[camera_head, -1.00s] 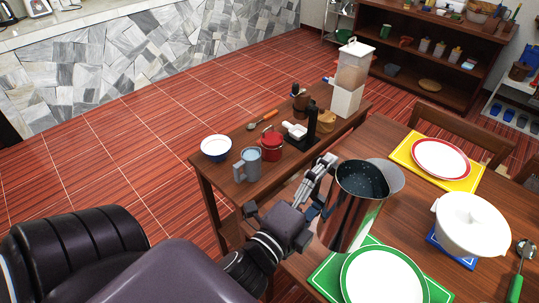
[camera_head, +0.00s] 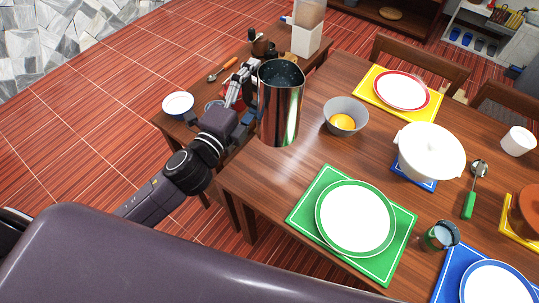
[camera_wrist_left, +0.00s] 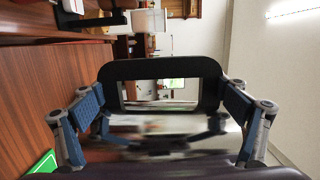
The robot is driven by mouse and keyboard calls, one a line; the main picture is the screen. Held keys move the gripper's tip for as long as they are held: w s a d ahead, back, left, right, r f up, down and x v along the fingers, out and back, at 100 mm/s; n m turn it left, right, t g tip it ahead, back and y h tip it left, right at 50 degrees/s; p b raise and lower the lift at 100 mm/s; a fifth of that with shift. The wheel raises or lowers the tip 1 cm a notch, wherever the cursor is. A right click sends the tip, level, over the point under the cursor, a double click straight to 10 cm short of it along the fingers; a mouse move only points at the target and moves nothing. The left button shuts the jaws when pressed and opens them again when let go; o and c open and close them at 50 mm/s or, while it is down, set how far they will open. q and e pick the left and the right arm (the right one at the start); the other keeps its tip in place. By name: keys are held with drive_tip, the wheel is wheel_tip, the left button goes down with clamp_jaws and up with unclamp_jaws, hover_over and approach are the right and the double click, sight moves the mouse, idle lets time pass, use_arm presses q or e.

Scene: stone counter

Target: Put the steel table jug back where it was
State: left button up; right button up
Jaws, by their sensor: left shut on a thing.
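The steel table jug (camera_head: 281,112) is a tall, shiny, open-topped cylinder, upright at the left edge area of the dining table (camera_head: 262,182). My left gripper (camera_head: 246,88) is at its left side and shut on it. I cannot tell whether the jug's base touches the table. In the left wrist view the blue-grey fingers (camera_wrist_left: 160,118) show on both sides of a black frame, and the area between them is blurred. My right gripper is not in view.
A grey bowl (camera_head: 346,112) with something orange is right of the jug. A green placemat (camera_head: 302,208) with a white plate (camera_head: 355,217) lies nearer. A white tureen (camera_head: 430,152) stands farther right. A side table with a white bowl (camera_head: 178,102) is behind my left arm.

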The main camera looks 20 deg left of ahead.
use_arm(q)
wheel_tip(320, 180, down, 19)
drive_tip(key=b, duration=0.5)
drive_tip(key=shift+b, duration=0.35)
drive_tip(key=o, duration=1.8)
drive_tip(key=shift+f, duration=0.25)
drive_tip(key=shift+o, duration=0.2)
drive_tip(key=shift+r, duration=0.15)
drive_tip(key=b+v, duration=0.2)
drive_tip(key=v, duration=1)
drive_tip(key=shift+s, duration=0.1)
